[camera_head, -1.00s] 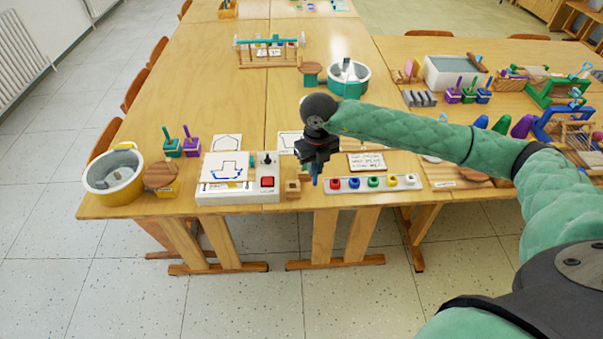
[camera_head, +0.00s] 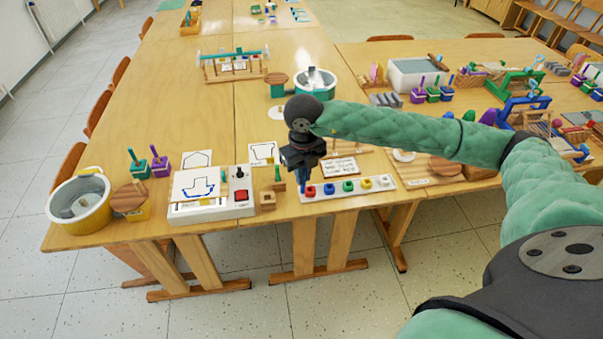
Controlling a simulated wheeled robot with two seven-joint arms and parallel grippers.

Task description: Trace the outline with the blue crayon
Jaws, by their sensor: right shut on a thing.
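My right gripper (camera_head: 303,165) is shut on a blue crayon (camera_head: 303,184), which points down at the left end of the strip of coloured pieces. Whether its tip touches anything is unclear. The drawing sheet (camera_head: 205,176) lies on a white board device (camera_head: 214,213) to the left of the gripper. The sheet carries a dark outline shape, with blue strokes along its lower part. The crayon is apart from the sheet. My left gripper is not in view.
A white strip (camera_head: 332,196) with several coloured pieces lies by the front edge. A small wooden block (camera_head: 267,200) stands between it and the device. A yellow pot (camera_head: 85,209) stands at the left corner. A written card (camera_head: 341,166) lies behind the strip.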

